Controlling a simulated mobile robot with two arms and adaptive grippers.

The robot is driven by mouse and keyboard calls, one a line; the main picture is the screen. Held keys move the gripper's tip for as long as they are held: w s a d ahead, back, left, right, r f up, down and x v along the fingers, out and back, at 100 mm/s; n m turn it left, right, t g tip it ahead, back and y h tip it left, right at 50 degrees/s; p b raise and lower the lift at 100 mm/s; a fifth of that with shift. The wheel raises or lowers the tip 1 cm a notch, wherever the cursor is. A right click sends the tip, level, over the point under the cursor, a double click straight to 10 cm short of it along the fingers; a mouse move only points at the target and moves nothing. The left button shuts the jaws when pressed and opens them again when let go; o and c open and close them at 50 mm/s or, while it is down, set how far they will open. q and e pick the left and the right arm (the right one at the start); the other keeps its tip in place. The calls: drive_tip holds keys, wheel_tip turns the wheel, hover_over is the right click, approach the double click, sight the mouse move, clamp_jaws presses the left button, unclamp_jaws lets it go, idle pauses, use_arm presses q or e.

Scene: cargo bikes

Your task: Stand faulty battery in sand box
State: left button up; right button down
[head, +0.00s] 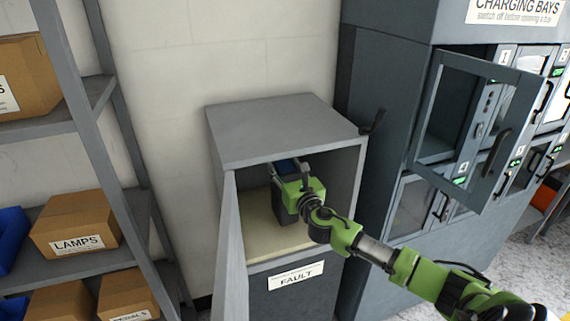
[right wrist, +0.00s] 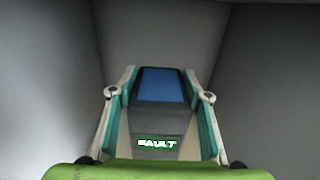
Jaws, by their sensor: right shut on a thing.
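The faulty battery (right wrist: 160,118) is dark grey with a blue end and a green-lit FAULT label in the right wrist view. My right gripper (right wrist: 160,100) is shut on it, with a finger along each side. In the head view the right gripper (head: 291,180) is inside the grey sand box (head: 280,132), and the battery's blue part (head: 286,166) shows just behind it. Pale sand (head: 262,228) covers the floor of the compartment. I cannot tell whether the battery touches the sand, as the gripper hides part of it. My left gripper is not in view.
The sand box door (head: 230,250) is open at the left of the opening. A charging cabinet (head: 385,120) stands to the right, with one bay door (head: 497,150) swung open near my right arm. A shelf (head: 90,95) with cardboard boxes (head: 75,222) is at left.

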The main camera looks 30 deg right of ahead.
drive_tip(key=shift+f, duration=0.95)
drive_tip(key=shift+w+d+f, duration=0.1)
drive_tip(key=shift+w+f, duration=0.15)
drive_tip(key=shift+f, duration=0.3)
drive_tip(key=c, duration=1.2)
unclamp_jaws()
drive_tip(key=shift+s+f, duration=0.15)
drive_tip(key=shift+f, duration=0.15)
drive_tip(key=shift+c, duration=0.2)
drive_tip(key=shift+o, duration=0.6)
drive_tip(key=shift+r, duration=0.1)
drive_tip(key=shift+s, duration=0.1)
